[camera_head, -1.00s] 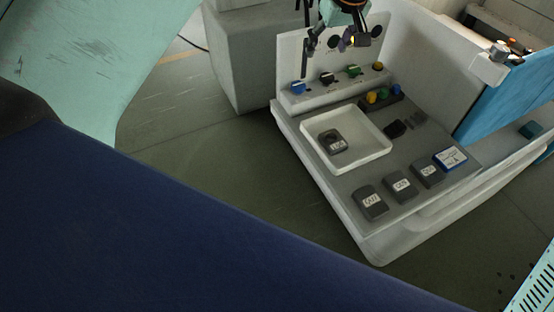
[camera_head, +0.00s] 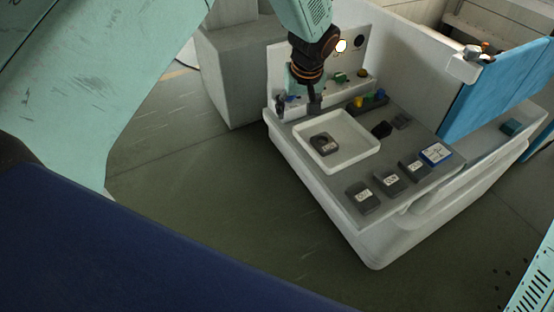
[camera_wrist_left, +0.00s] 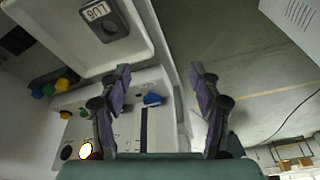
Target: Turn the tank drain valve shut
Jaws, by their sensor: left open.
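The blue handle (camera_head: 291,98) is at the left end, a green one (camera_head: 340,77) and a yellow one (camera_head: 362,73) to the right. I cannot read which one is the tank drain. My left gripper (camera_head: 298,106) is open and empty, pointing down at the ledge's left end. In the left wrist view, the blue handle (camera_wrist_left: 153,99) shows between the spread fingers (camera_wrist_left: 160,70), with no visible contact. The black handle is hidden. My right gripper is not in view.
A white tray (camera_head: 375,150) holding a dark labelled block (camera_head: 323,143) lies just in front of the ledge. Several labelled blocks line the front edge. A holder with coloured knobs (camera_head: 367,102) stands right of the gripper. A blue panel (camera_head: 497,88) is at the right.

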